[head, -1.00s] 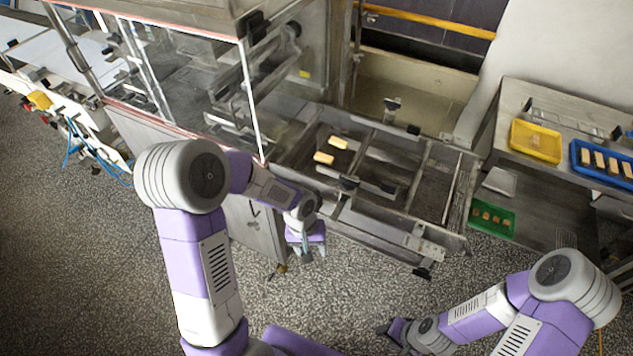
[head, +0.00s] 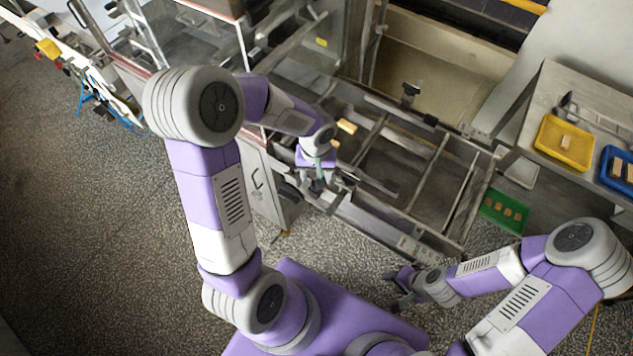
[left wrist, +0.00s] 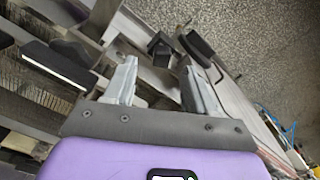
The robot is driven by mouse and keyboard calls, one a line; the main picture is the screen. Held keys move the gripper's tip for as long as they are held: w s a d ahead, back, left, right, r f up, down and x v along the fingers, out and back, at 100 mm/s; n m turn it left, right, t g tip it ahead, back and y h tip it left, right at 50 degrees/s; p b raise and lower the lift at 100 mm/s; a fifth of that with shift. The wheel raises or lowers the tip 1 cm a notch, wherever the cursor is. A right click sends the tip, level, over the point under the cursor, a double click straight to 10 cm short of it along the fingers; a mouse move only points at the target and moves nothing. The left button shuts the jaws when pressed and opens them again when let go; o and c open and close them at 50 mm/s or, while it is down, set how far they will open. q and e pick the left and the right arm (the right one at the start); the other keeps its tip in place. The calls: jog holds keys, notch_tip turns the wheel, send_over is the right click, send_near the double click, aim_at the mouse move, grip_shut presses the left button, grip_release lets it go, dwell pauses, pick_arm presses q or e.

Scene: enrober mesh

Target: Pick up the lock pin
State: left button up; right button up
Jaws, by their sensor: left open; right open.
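My left gripper (head: 318,186) is above the near side of the metal conveyor frame (head: 375,222), close to the cabinet's corner. In the left wrist view its two grey fingers (left wrist: 158,68) are apart with nothing held between them. A small black block (left wrist: 160,46) shows just beyond the fingertips, and a larger black piece (left wrist: 197,44) is beside it, near the right finger. I cannot tell for sure which of these is the lock pin. My right gripper (head: 398,290) is open and empty over the floor, away from the frame.
A light bar-shaped piece (head: 346,126) lies on the frame. At the right, a table holds a yellow tray (head: 545,150) and a blue tray (head: 606,166). A green tray (head: 488,212) sits lower beside the frame. A metal cabinet (head: 258,185) stands left of the left gripper. The floor in front is clear.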

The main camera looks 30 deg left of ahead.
aim_at(315, 188)
pick_arm(q)
notch_tip(315, 188, down, 4)
jog(key=shift+s+a+f, duration=0.1)
jog(key=shift+s+f, duration=0.05)
jog(key=shift+c, duration=0.4)
grip_shut()
